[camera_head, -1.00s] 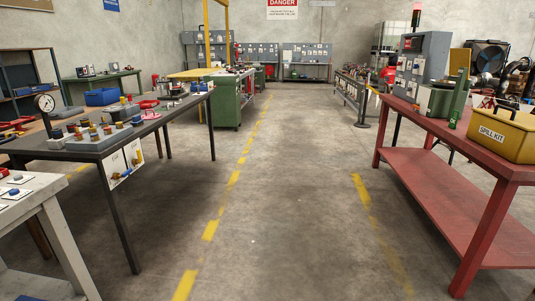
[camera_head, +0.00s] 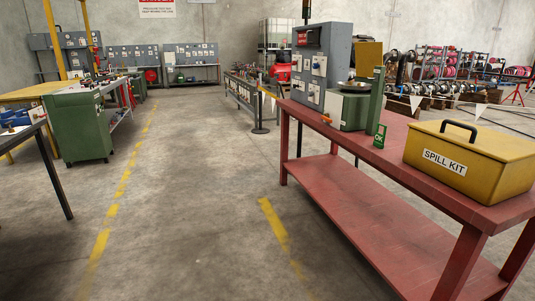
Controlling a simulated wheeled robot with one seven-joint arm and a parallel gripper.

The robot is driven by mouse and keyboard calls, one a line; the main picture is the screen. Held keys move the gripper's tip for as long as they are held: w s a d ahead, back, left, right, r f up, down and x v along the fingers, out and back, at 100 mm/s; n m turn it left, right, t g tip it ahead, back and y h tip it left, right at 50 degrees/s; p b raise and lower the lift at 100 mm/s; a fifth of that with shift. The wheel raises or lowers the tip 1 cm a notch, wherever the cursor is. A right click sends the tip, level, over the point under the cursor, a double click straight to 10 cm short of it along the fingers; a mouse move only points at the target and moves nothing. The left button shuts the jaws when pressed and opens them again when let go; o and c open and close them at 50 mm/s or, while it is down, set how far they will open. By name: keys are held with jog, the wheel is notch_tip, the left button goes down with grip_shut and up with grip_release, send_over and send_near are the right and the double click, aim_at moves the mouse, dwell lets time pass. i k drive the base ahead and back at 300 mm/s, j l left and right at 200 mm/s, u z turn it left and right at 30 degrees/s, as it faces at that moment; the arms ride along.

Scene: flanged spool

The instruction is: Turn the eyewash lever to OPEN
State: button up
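A grey-green unit with a shallow metal bowl (camera_head: 353,86) on top stands on the red table (camera_head: 440,165), right of centre; it looks like the eyewash. A small orange part (camera_head: 326,118) shows at its left front edge. It may be the lever, but it is too small to tell its setting, and I can read no OPEN mark. A tall green post (camera_head: 377,100) with a small green sign (camera_head: 380,136) stands just right of the unit. My gripper is not in view.
A yellow spill kit box (camera_head: 470,160) sits on the table's near right part. A grey panel cabinet (camera_head: 321,62) stands behind the bowl unit. A black post (camera_head: 259,105) stands on the floor left of the table. The floor aisle (camera_head: 185,190) is clear.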

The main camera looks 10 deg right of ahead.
aim_at(325, 117)
jog(key=i+l, duration=0.25)
jog(key=i, duration=0.25)
jog(key=i+l+z, duration=0.15)
jog(key=i, duration=0.35)
jog(key=i+l, duration=0.25)
jog(key=i, duration=0.3)
jog(key=i+z, duration=0.1)
jog(key=i, duration=0.9)
